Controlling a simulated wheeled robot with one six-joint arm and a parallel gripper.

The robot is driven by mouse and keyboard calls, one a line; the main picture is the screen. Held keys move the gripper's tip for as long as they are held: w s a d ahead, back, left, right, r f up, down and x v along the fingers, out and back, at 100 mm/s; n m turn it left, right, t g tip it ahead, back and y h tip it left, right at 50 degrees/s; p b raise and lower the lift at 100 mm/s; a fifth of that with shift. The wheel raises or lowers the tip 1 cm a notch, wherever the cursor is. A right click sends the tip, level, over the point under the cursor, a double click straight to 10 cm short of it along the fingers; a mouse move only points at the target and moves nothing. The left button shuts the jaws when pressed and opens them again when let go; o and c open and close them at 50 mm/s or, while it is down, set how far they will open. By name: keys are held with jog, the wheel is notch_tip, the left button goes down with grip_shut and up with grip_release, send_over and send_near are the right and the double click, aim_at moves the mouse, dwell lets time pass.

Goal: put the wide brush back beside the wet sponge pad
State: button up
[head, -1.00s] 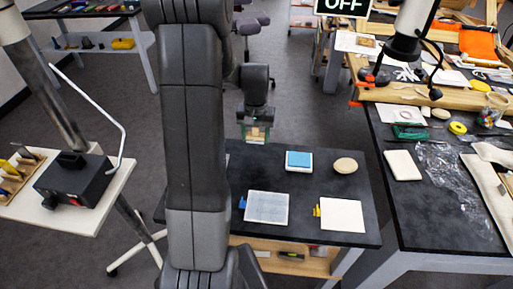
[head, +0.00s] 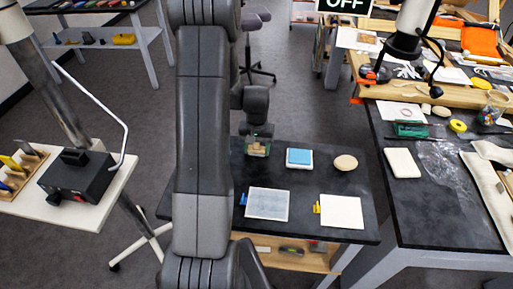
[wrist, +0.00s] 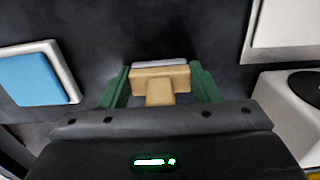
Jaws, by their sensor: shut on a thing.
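My gripper (head: 257,149) is over the left back part of the small black table (head: 300,182), left of the sponge pad. Its green fingers (wrist: 160,84) are shut on the wide brush (wrist: 158,78), which has a tan wooden handle and a pale grey edge pointing away from the gripper. The brush (head: 257,150) looks small in the head view, and I cannot tell whether it touches the table. The wet sponge pad (head: 299,157) is a blue square in a white tray. It also shows at the left in the wrist view (wrist: 34,77), apart from the brush.
A beige oval (head: 345,162) lies right of the pad. In front lie a grey translucent sheet (head: 267,204) and a white square (head: 341,212). Black tabletop between gripper and pad is clear. A cluttered workbench (head: 435,215) stands at right.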

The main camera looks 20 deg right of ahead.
jog(key=o, duration=0.9)
notch_tip(320, 180, up, 12)
jog(key=shift+r+b, duration=0.1)
jog(key=shift+b, duration=0.35)
